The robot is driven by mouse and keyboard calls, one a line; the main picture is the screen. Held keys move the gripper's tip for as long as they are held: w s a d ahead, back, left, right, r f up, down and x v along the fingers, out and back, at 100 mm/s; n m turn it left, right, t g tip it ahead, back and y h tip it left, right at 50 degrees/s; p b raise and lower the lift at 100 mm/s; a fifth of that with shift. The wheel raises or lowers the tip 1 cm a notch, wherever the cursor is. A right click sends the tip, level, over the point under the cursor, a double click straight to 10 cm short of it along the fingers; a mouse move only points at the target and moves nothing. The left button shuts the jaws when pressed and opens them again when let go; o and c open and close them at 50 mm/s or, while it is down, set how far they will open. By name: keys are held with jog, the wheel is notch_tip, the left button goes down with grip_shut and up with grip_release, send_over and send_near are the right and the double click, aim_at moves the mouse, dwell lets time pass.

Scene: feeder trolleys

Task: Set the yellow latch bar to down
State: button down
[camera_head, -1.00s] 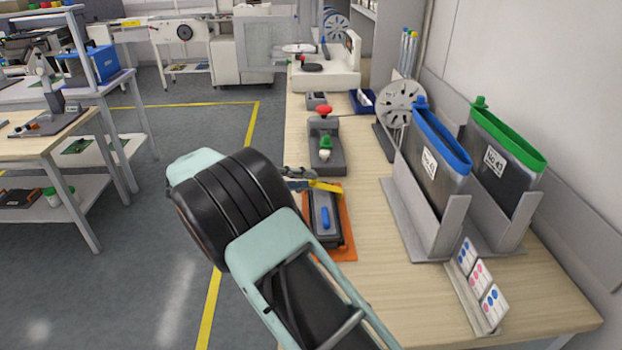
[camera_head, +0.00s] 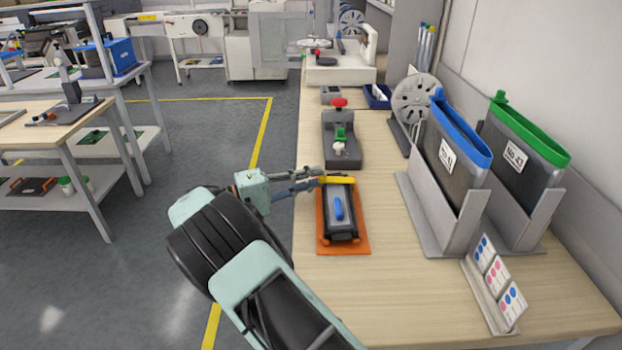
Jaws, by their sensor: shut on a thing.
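The yellow latch bar (camera_head: 337,180) lies crosswise at the far end of a dark device (camera_head: 340,224) on an orange base plate (camera_head: 363,241). My gripper (camera_head: 321,179) comes in from the left and is shut on the bar's left end. Its fingers cover that end. I cannot tell from this view how far the bar is tilted up or down.
Bins with a blue rim (camera_head: 468,155) and a green rim (camera_head: 530,147) stand at the right. A card rack (camera_head: 492,290) is at the front right. The bench between is clear.

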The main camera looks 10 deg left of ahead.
jog(key=c, duration=1.9)
grip_release()
jog(key=shift+d+r, duration=0.15)
jog(key=shift+d, duration=0.1)
jog(key=shift+a, duration=0.1)
jog(key=shift+s+a, duration=0.1)
jog(key=shift+a, duration=0.1)
jog(key=v, duration=0.7)
jog(key=shift+a, duration=0.2)
jog(key=shift+s, duration=0.2)
